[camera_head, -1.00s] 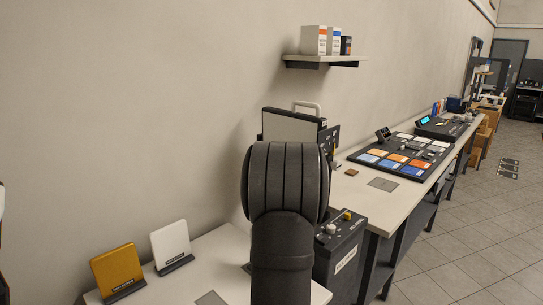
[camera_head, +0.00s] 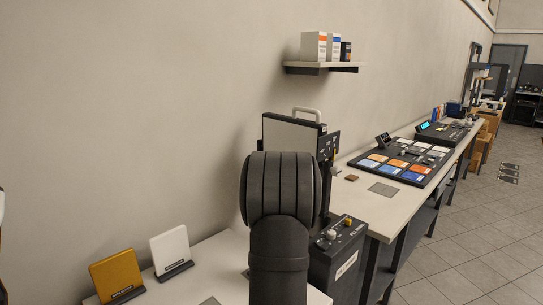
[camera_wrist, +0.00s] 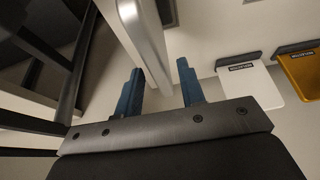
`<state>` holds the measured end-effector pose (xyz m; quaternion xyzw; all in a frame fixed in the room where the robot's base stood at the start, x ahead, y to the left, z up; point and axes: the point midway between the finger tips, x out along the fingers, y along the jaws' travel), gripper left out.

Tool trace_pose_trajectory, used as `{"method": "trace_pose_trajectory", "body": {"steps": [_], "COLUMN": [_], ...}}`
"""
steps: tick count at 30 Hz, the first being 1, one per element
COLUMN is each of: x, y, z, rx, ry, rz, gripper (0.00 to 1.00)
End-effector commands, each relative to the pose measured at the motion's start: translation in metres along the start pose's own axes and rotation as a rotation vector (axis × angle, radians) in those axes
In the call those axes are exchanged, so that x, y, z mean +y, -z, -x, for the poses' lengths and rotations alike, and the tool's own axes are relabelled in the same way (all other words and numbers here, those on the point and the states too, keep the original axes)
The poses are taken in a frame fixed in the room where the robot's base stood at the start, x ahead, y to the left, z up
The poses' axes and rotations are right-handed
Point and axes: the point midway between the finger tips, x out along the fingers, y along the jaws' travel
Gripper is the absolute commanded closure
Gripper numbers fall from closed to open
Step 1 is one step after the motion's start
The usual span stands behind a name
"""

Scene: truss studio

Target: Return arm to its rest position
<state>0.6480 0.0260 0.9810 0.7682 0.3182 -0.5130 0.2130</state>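My gripper (camera_wrist: 160,88) is open in the wrist view, with its two blue fingers apart. A pale, rounded bar (camera_wrist: 146,42) runs between and beyond the fingertips; I cannot tell whether it touches them. In the head view my dark arm stands in the centre foreground and hides my gripper.
A pale panel with a handle (camera_head: 292,130) stands behind my arm. A dark control box (camera_head: 340,255) is right of my arm. Yellow (camera_head: 117,272) and white (camera_head: 170,248) cards stand at lower left. A wall shelf (camera_head: 323,68) holds cartons. The long bench (camera_head: 405,208) carries a swatch board (camera_head: 398,160).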

Motion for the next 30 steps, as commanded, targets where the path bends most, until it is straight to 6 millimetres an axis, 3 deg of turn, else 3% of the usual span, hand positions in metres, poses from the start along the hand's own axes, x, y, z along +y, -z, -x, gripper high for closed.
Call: {"method": "trace_pose_trajectory", "body": {"steps": [11, 12, 28, 29, 30], "x": [0.0, 0.001, 0.0, 0.0, -0.001], "y": [-0.015, -0.013, -0.013, -0.013, -0.014], "z": [-0.032, -0.018, 0.089, 0.092, 0.076], "rx": [-0.001, 0.003, 0.002, 0.001, -0.004], "ry": [-0.001, -0.004, -0.002, -0.001, 0.006], "rz": [-0.002, 0.0, 0.0, 0.0, -0.001], "gripper": [0.64, 0.64, 0.64, 0.64, 0.64]}}
